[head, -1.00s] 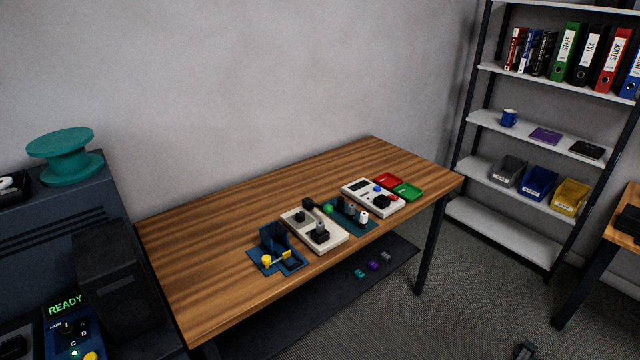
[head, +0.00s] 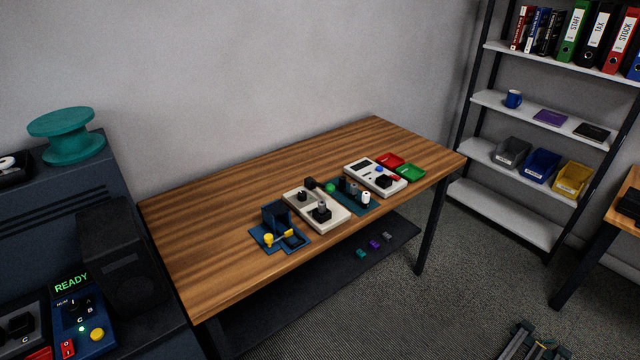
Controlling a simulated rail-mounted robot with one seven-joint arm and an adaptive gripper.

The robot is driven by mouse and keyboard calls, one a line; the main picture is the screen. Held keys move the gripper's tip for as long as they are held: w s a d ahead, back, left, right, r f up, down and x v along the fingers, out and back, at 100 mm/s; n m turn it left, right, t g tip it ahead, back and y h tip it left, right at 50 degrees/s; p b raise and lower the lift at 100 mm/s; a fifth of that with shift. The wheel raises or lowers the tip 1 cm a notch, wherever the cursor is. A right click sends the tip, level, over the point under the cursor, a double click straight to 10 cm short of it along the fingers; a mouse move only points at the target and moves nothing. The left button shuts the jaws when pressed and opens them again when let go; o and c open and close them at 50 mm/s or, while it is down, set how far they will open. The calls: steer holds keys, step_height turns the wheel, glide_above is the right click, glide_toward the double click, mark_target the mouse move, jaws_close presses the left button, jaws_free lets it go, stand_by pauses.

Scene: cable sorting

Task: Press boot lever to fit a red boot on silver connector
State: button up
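The silver connector cannot be told apart at this size. No red boot can be made out.
A white panel (head: 361,184) and red (head: 389,159) and green (head: 411,172) trays sit at the table's right. A console at left reads READY (head: 71,282). Shelves (head: 502,210) stand at right.

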jaws_close()
stand_by(0.3)
stand_by(1.2)
